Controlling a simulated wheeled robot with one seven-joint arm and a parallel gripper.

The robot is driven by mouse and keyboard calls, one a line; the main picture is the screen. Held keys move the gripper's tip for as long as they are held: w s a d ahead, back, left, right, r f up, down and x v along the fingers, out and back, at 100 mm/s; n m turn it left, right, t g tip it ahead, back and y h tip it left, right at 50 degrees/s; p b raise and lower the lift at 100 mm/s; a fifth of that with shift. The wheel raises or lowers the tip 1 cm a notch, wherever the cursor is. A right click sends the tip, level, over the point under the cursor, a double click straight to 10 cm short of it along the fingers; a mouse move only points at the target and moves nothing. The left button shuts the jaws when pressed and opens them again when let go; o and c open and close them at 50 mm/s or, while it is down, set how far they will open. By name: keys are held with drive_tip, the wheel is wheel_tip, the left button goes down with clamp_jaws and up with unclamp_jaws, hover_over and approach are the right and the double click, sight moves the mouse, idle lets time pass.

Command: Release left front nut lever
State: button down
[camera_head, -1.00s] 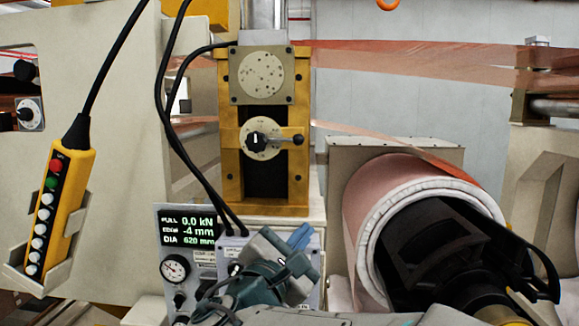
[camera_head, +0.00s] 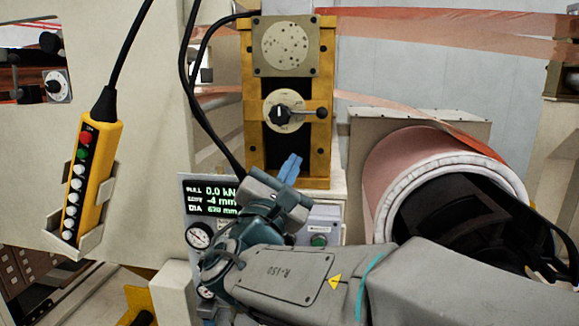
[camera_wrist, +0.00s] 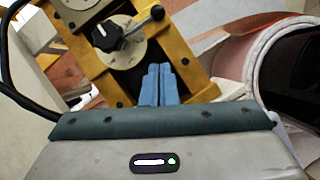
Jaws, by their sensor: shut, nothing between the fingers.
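A lever with a dark ball end (camera_head: 308,113) reaches right from a black knob (camera_head: 281,114) on a round cream dial, mounted in a yellow upright frame (camera_head: 251,150). In the wrist view the lever (camera_wrist: 146,20) is at the top, above and left of the fingers. I cannot tell whether it is the left front nut lever. My gripper (camera_head: 291,166) has blue fingers, shut and empty. It is below the dial, in front of the frame's lower part, apart from the lever. The fingers (camera_wrist: 160,83) point up toward the frame in the wrist view.
A display panel (camera_head: 209,196) with a gauge stands left of my wrist, and a grey box (camera_head: 325,222) right of it. A copper foil roll (camera_head: 400,165) is at right. A yellow pendant (camera_head: 92,190) hangs left. Black cables (camera_head: 205,110) run beside the frame.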

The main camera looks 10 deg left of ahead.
sight(302, 112)
drive_tip(key=w+d+r+p, duration=0.1)
drive_tip(key=w, duration=0.1)
drive_tip(key=w+r+p, duration=0.1)
drive_tip(key=r, duration=0.1)
drive_tip(key=w+d+r+p, duration=0.1)
drive_tip(key=w, duration=0.1)
drive_tip(key=shift+w+d+r, duration=0.3)
drive_tip(key=shift+r, duration=0.05)
drive_tip(key=shift+d+r, duration=0.25)
drive_tip(key=shift+r, duration=0.05)
drive_tip(key=shift+w+p, duration=0.2)
drive_tip(key=shift+p, duration=0.1)
drive_tip(key=shift+s+r, duration=0.1)
drive_tip(key=shift+s, duration=0.05)
drive_tip(key=shift+r+n+y+b, duration=0.1)
drive_tip(key=shift+n+y+b, duration=0.2)
drive_tip(key=shift+n, duration=0.1)
